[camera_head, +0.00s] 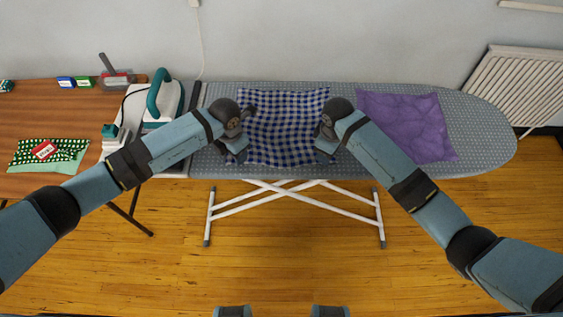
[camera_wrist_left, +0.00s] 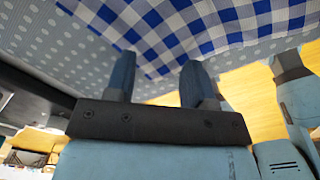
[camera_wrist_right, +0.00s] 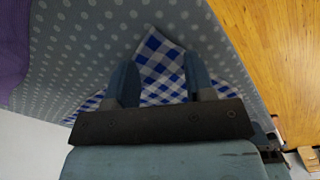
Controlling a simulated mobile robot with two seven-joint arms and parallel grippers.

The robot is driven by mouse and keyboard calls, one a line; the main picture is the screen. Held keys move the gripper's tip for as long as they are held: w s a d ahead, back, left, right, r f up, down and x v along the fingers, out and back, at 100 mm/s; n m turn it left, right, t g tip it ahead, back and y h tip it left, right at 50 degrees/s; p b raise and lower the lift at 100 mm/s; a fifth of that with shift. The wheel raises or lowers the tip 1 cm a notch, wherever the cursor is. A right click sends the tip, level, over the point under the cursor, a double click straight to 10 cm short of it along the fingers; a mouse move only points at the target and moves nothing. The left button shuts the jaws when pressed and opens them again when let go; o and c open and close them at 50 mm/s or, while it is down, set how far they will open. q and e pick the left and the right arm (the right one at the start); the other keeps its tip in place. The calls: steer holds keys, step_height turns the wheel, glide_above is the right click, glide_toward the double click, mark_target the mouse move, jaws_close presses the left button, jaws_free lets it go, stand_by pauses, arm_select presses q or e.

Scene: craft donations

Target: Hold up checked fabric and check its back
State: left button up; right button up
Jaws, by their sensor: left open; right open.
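The blue and white checked fabric (camera_head: 282,125) lies spread, slightly rumpled, on the ironing board in the head view. My left gripper (camera_head: 240,150) is open at the fabric's left edge. In the left wrist view its two fingers (camera_wrist_left: 158,78) are apart, with the checked cloth (camera_wrist_left: 200,30) beyond them. My right gripper (camera_head: 325,148) is open at the fabric's right edge. In the right wrist view its fingers (camera_wrist_right: 160,82) stand apart on either side of a fabric corner (camera_wrist_right: 158,62). The fabric's underside is hidden.
The grey dotted ironing board (camera_head: 475,130) also bears a purple cloth (camera_head: 407,125) at right. An iron (camera_head: 165,100) stands at its left end. A wooden table (camera_head: 40,110) at left holds a green dotted cloth with a red tag (camera_head: 45,150) and small boxes (camera_head: 67,82). A radiator (camera_head: 517,85) is at far right.

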arm_select(q)
steer(key=shift+f+b, duration=0.35)
arm_select(e)
steer(key=shift+f, duration=0.35)
arm_select(q)
steer(key=shift+r, duration=0.15)
arm_select(e)
steer(key=shift+r, duration=0.1)
arm_select(q)
jaws_close()
arm_select(e)
jaws_close()
